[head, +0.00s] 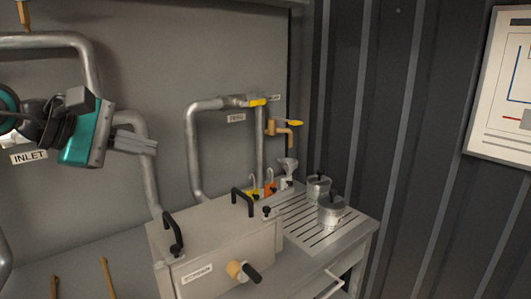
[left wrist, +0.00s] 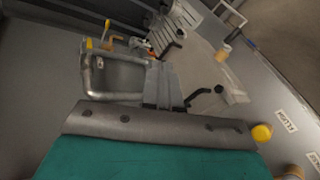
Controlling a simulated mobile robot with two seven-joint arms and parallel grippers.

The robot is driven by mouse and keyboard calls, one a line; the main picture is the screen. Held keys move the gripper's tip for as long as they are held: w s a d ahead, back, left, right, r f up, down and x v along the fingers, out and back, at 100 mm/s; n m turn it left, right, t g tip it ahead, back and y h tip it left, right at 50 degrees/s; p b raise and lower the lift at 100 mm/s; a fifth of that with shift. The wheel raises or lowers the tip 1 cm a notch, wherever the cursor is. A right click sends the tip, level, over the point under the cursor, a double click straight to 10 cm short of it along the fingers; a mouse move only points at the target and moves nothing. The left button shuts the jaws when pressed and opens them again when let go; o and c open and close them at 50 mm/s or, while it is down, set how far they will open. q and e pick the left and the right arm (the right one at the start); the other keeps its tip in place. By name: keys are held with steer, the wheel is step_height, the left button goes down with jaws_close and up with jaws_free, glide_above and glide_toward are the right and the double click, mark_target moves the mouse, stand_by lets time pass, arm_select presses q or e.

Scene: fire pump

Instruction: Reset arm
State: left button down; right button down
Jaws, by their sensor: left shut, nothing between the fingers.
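My left gripper (head: 150,146) comes in from the left in the head view, raised in front of the grey back wall and the pipes. Its fingers are together and hold nothing. In the left wrist view its fingers (left wrist: 162,72) point toward the pipe and the grey box. The grey box (head: 215,235) with black handles stands below and to the right of the gripper, apart from it. My right gripper is in neither view.
A bent pipe (head: 190,140) with a yellow-handled valve (head: 283,123) runs along the wall. An INLET label (head: 29,157) is near my left arm. Open space lies in front of the dark corrugated wall (head: 420,170).

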arm_select(q)
steer(key=s+d+f+n+h, duration=0.4)
steer(key=d+f+n+h, duration=0.6)
steer(key=n, duration=0.4)
steer(key=a+f+n+t+y, duration=0.4)
steer(key=f+n+t+y, duration=0.75)
steer(key=n, duration=1.35)
steer(key=s+f+n+g+y, duration=0.1)
steer(key=s+f+n+g, duration=0.2)
steer(key=s+f+n, duration=0.2)
steer(key=s+a+f+n+g+y, duration=0.1)
steer(key=s+f+n, duration=0.4)
steer(key=f, duration=0.7)
steer(key=s+a+f+n+g+y, duration=0.1)
steer(key=s+f+n+g+y, duration=0.2)
steer(key=s+f+n+g, duration=0.2)
step_height(320, 180, down, 4)
steer(key=shift+s+r+n+g, duration=0.1)
steer(key=shift+s+n+g, duration=0.35)
steer(key=shift+n, duration=0.65)
steer(key=shift+s+a, duration=0.1)
steer(key=shift+s, duration=0.05)
